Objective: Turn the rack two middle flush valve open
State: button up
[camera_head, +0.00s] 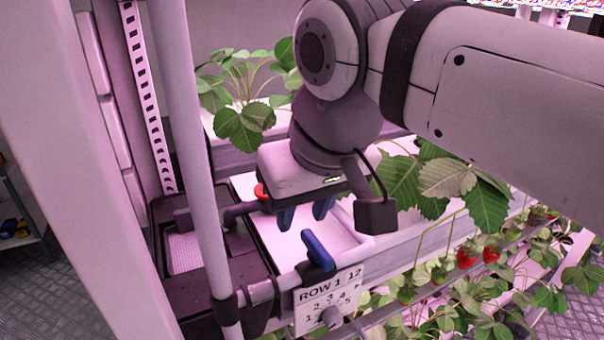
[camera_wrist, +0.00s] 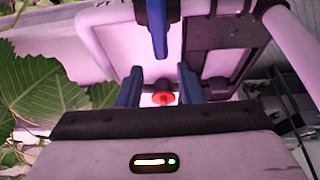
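A valve with a blue lever handle (camera_head: 318,250) sits on the pipe at the front of the rack, and the handle also shows at the top of the wrist view (camera_wrist: 157,28). A red valve handle (camera_head: 261,191) shows at the left edge of my gripper's body, mostly hidden by it. In the wrist view the red handle (camera_wrist: 163,98) appears in the gap between my fingers, beyond them. My gripper (camera_head: 305,212) points down above the white trough, behind the blue handle. Its blue fingers (camera_wrist: 158,88) are apart and hold nothing. I cannot tell which valve is the middle flush valve.
A pale upright pole (camera_head: 190,150) and a dark box (camera_head: 240,268) stand left of the gripper. A sign reading "ROW 1" (camera_head: 328,300) hangs below the pipe. Strawberry leaves (camera_head: 405,187) crowd the right, with red berries (camera_head: 467,257) lower down.

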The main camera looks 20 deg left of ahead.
jog(key=shift+w+f, duration=0.15)
jog(key=shift+f, duration=0.25)
jog(key=w+a, duration=0.8)
jog(key=w, duration=0.1)
jog(key=shift+w, duration=0.1)
jog(key=shift+w+f, duration=0.1)
jog(key=shift+f, duration=0.4)
grip_shut()
